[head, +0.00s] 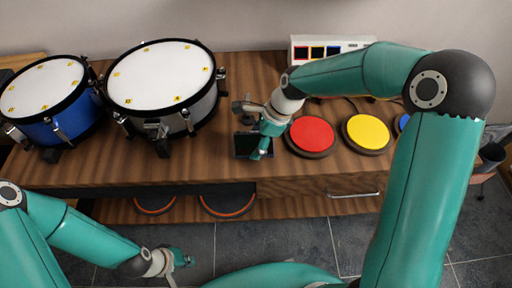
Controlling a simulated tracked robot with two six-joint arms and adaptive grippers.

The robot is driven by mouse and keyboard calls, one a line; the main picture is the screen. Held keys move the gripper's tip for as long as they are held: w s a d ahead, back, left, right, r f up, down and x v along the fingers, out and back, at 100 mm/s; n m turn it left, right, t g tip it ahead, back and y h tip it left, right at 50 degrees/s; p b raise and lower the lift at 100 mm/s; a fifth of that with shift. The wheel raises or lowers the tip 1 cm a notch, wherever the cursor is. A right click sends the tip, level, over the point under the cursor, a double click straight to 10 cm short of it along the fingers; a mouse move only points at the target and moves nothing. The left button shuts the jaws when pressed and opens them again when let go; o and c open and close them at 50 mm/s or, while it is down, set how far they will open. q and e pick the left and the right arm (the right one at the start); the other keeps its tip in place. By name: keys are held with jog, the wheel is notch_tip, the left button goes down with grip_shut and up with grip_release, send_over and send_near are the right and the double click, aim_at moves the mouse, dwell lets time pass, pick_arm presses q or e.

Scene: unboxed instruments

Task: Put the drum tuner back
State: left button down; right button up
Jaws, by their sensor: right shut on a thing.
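My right gripper (254,128) is over the wooden bench, between the white-silver drum and the red pad, and is shut on a small dark grey thing (241,108), which I take to be the drum tuner. The fingers hide part of it, and I cannot tell whether it touches the bench. A black square item (245,146) with a paler rim lies just below it on the bench, partly behind a teal finger. My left gripper (176,268) is low at the front, over the grey floor and away from the bench; its fingers are too small to read.
A blue drum (66,124) and a white-silver drum (203,110) stand at the left. A red pad (311,133), a yellow pad (368,132) and a partly hidden blue pad lie at the right. A white box (334,42) stands behind. Round orange-rimmed items (228,212) are on the lower shelf.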

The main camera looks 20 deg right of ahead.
jog(key=shift+f, duration=1.35)
jog(key=shift+f, duration=0.1)
jog(key=o, duration=1.2)
jog(key=p+v, duration=0.1)
jog(key=v, duration=1.1)
jog(key=shift+a, duration=0.1)
